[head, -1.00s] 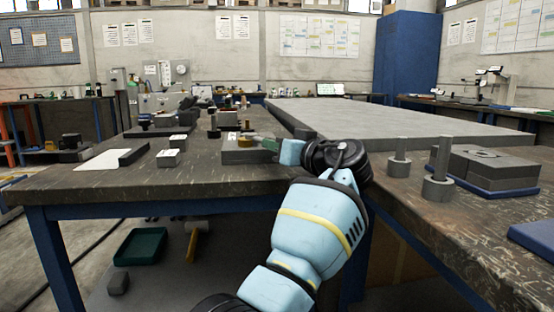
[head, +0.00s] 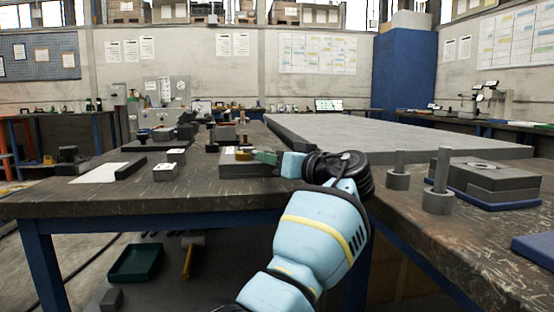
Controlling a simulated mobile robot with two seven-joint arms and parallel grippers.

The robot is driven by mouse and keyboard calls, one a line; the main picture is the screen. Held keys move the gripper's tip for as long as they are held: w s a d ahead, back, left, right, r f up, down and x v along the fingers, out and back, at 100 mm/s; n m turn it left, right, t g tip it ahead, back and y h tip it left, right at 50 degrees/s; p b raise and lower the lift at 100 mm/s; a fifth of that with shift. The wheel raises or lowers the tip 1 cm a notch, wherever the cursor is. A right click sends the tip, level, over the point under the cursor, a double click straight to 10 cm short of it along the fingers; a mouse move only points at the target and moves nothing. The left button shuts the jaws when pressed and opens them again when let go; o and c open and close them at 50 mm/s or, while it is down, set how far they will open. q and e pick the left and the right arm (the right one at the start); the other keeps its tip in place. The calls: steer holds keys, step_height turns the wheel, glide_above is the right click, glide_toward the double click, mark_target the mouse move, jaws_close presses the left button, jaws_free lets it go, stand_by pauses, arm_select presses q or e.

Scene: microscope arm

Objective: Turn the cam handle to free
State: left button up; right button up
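No cam handle can be told for sure. My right gripper is out of view.
The dark bench (head: 130,195) also holds a white sheet (head: 97,172), small grey blocks (head: 166,172) and several upright posts behind the low block. A large grey slab (head: 400,138) lies behind my wrist. Grey pegs (head: 438,185) and a stacked block (head: 490,178) stand at the right.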

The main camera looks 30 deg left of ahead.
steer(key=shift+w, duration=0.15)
arm_select(q)
steer(key=shift+d, duration=0.2)
steer(key=shift+s+d, duration=0.15)
steer(key=shift+d, duration=0.15)
steer(key=p+v, duration=0.2)
steer(key=v, duration=0.4)
steer(key=shift+d, duration=0.25)
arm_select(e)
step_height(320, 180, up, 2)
arm_select(q)
steer(key=shift+s, duration=0.15)
steer(key=shift+c, duration=0.5)
